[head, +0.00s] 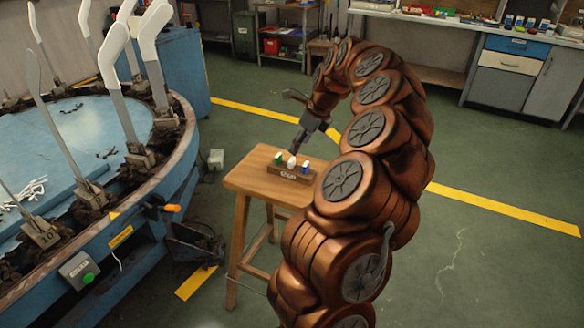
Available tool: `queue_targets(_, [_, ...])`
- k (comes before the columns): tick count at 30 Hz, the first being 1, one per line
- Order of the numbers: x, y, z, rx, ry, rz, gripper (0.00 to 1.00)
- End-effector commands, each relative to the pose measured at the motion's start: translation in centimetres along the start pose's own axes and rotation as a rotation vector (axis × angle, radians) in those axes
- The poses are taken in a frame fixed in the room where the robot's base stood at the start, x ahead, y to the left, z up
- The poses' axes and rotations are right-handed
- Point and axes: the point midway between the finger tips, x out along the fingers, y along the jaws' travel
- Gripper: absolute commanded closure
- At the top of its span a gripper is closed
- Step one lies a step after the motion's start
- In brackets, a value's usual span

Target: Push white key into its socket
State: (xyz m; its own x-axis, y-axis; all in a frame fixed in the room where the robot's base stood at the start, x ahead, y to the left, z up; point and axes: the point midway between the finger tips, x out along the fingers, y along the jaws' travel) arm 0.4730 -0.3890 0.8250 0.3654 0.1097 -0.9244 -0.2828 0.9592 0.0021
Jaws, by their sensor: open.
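A small brown block (287,174) with lettering on its front stands on a wooden stool (255,178). A white key (292,161) stands upright at the middle of the block's top. A green key (278,157) is to its left and a blue and white key (305,167) to its right. My gripper (294,149) points down just above and behind the white key. It is open with nothing seen in it. Whether a fingertip touches the key is too small to tell. The white key's socket cannot be made out.
A round blue machine (150,200) with upright sock forms (118,85) fills the left, with its rim near the stool. A workbench (500,45) and shelves stand at the back.

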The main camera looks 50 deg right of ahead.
Motion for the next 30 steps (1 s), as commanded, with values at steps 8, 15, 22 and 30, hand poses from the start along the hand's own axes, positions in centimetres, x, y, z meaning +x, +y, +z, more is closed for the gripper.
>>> queue_targets(8, [2.0,0.4,-0.1,-0.005,-0.001,0.003,0.38])
queue_targets(15, [5.1,0.9,-0.5,-0.006,-0.001,0.002,0.38])
queue_targets(22, [6.4,0.9,-0.5,-0.007,-0.002,0.001,0.38])
queue_targets(30, [6.3,0.9,-0.5,-0.007,-0.002,0.001,0.53])
